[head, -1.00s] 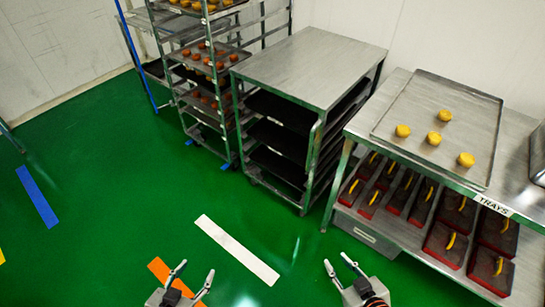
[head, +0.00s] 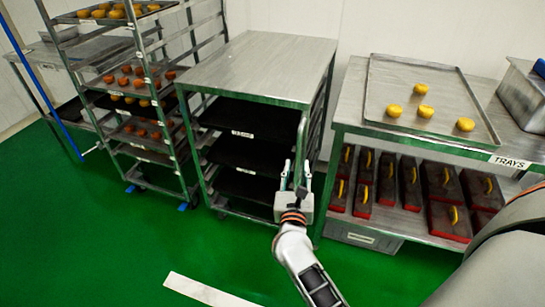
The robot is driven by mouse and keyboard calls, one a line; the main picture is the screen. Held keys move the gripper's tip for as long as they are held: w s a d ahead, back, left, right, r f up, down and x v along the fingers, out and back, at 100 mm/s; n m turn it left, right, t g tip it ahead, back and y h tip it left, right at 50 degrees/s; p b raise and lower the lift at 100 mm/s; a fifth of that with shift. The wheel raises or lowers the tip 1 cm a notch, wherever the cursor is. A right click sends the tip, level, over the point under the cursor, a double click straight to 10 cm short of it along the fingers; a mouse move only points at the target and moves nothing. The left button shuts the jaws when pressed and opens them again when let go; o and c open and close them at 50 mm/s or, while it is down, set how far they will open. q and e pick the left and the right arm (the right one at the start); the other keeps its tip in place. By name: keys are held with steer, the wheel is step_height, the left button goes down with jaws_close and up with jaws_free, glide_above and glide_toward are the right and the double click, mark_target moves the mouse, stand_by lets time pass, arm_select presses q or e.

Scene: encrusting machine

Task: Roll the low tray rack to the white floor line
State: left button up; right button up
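The low tray rack (head: 262,68) has a flat steel top and several dark trays on its shelves. It stands between the tall rack and the steel table. The white floor line (head: 208,290) lies on the green floor in front of it, partly cut off at the bottom. My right gripper (head: 296,174) is at the rack's right front upright. Its fingers are apart, one on each side of the vertical bar. Whether they touch the bar cannot be told. My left gripper is out of view.
A tall rack (head: 152,95) with trays of pastries stands close on the left. A steel table (head: 350,108) with a pastry tray (head: 440,88) and a lower shelf of red-and-black items stands on the right. The green floor (head: 120,235) in front is clear.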

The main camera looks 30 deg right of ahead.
mark_target(298, 154)
steer(key=shift+m, duration=0.4)
steer(key=x, duration=0.8)
steer(key=shift+d+f, duration=0.15)
steer(key=shift+f, duration=0.1)
jaws_close()
